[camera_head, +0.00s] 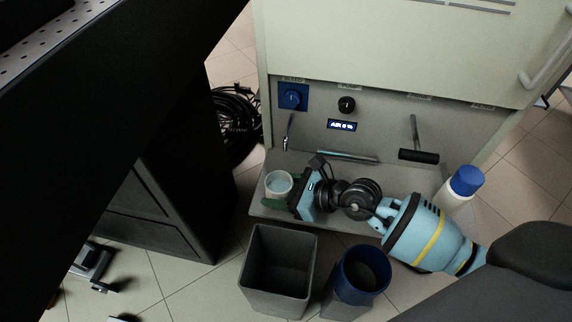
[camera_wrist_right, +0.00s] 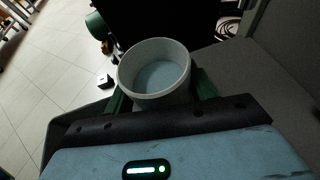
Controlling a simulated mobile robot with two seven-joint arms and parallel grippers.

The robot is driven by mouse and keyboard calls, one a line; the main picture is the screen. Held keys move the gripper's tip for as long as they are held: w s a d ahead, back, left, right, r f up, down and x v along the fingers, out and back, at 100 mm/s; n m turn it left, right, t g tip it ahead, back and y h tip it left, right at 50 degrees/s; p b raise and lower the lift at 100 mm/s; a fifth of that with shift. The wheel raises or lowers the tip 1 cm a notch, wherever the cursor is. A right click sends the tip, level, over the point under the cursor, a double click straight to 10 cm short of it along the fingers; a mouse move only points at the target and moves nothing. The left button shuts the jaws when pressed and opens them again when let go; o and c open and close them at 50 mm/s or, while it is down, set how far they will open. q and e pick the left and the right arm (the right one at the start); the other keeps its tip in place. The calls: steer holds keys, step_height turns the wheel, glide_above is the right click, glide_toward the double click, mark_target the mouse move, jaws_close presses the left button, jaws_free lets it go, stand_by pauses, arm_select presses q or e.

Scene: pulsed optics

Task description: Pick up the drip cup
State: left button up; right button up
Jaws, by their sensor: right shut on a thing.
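The drip cup (camera_head: 279,183) is a small pale cup with light blue liquid or a light blue bottom inside. In the head view it is at the left end of the grey shelf (camera_head: 262,210), below a small metal spout. My right gripper (camera_head: 276,202) reaches in from the right and is shut on the cup, with green fingers at its sides. In the right wrist view the cup (camera_wrist_right: 155,70) stands upright between the green fingers (camera_wrist_right: 160,92). Whether its base touches the shelf is hidden. My left gripper does not show.
A white bottle with a blue cap (camera_head: 466,181) stands at right. Black cables (camera_head: 236,118) lie behind.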

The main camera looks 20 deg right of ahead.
steer(key=s+a+p, duration=0.4)
steer(key=s+a, duration=0.2)
steer(key=s, duration=0.2)
steer(key=shift+s, duration=0.4)
